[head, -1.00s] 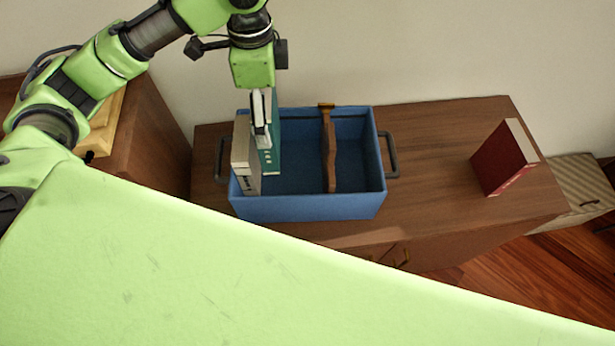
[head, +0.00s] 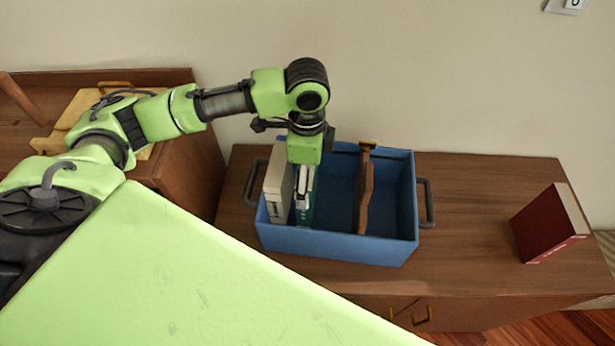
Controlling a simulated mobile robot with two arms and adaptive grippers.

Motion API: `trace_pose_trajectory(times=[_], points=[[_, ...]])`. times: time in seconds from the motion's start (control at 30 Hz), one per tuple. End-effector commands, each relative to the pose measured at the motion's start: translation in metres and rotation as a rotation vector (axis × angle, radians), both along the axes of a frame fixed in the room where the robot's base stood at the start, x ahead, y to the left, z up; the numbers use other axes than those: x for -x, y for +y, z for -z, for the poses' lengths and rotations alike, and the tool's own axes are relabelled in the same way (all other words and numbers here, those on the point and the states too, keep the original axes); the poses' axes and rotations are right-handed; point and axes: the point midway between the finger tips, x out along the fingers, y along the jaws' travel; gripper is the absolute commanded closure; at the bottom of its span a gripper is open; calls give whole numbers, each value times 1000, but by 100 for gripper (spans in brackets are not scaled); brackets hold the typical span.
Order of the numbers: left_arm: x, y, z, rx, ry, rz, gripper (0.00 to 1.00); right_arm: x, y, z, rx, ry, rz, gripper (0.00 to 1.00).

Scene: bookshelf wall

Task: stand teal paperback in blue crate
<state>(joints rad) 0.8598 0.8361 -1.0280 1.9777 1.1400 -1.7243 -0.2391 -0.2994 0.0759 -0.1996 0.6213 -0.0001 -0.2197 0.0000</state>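The blue crate (head: 335,243) stands on the wooden cabinet top. My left gripper (head: 304,188) is over the left part of the crate, pointing down, with its fingers close on the teal paperback (head: 304,216). The paperback stands upright inside the crate, right of a pale grey-white book (head: 277,192). The gripper and fingers hide much of the paperback. I cannot see whether its lower edge touches the crate floor. My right gripper is not in view.
A brown wooden divider-like piece (head: 364,195) stands in the crate's middle, with empty room to its right. The crate has dark side handles (head: 429,203). A dark red book (head: 548,226) stands farther right on the cabinet top (head: 470,225). A higher wooden cabinet is at left.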

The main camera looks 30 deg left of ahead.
Motion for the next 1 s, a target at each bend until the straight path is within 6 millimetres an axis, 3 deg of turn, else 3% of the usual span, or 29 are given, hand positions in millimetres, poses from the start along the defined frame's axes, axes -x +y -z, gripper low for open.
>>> trace_pose_trajectory(times=[0.13, 0.47, 0.5, 0.53, 0.87, 1.0], points=[[-1, 0, 12, 1, -3, 1, 57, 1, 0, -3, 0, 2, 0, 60], [-1, 0, 15, 2, -4, 1, 57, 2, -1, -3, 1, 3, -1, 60], [0, 0, 16, 0, -2, 1, 6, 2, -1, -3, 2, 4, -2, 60], [0, 0, 16, 0, -2, 1, 0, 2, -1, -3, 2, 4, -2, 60], [0, 0, 14, 0, -2, 1, 0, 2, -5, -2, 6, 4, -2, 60], [-2, -1, 0, 2, -6, 1, 0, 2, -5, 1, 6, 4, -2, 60]])
